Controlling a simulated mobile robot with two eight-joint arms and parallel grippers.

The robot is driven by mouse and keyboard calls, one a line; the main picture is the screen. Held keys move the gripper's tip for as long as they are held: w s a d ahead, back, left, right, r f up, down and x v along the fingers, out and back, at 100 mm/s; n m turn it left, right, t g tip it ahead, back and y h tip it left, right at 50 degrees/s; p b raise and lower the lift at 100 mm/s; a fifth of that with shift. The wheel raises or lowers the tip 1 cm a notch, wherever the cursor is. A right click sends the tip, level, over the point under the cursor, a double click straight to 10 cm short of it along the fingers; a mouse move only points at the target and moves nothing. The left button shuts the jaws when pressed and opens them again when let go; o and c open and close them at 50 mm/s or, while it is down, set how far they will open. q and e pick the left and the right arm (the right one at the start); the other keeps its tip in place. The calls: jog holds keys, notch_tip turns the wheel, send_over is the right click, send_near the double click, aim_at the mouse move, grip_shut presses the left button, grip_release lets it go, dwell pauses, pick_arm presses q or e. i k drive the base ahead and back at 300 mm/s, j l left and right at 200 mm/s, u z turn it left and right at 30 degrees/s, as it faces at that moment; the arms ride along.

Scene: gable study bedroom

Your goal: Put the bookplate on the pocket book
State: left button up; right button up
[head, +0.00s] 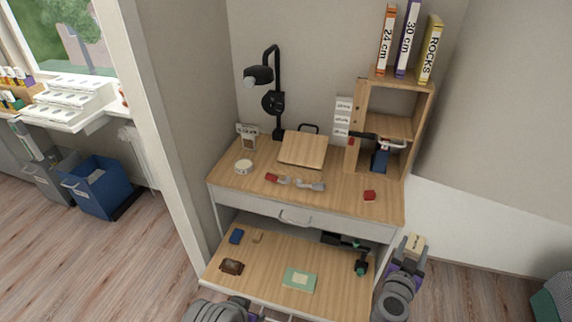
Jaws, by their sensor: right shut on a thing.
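My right gripper (412,253) is at the right of the desk, just off its right edge. It is shut on a small cream piece with dark marks (416,242), which looks like the bookplate. A teal book with a pale square on its cover (291,283), likely the pocket book, lies flat on the lower pulled-out board (265,276). The held piece is up and to the right of this book, well apart from it. My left gripper (254,311) is only partly seen at the bottom edge, by the board's front; its fingers are not clear.
On the lower board are a blue item (236,236), a brown item (232,266) and a dark green-and-black item (361,262). The desktop (340,205) above holds a lamp (272,101), a sloped wooden stand (302,149) and a shelf unit (419,120) with books on top.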

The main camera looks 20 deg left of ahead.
aim_at(300, 278)
jog(key=i+j, duration=0.15)
jog(key=j, duration=1.05)
jog(key=i+j+z, duration=0.15)
jog(key=j, duration=1.05)
jog(key=i+j, duration=0.1)
jog(key=j, duration=1.1)
jog(key=i+j+z, duration=0.1)
jog(key=i+j, duration=0.4)
jog(key=j, duration=0.1)
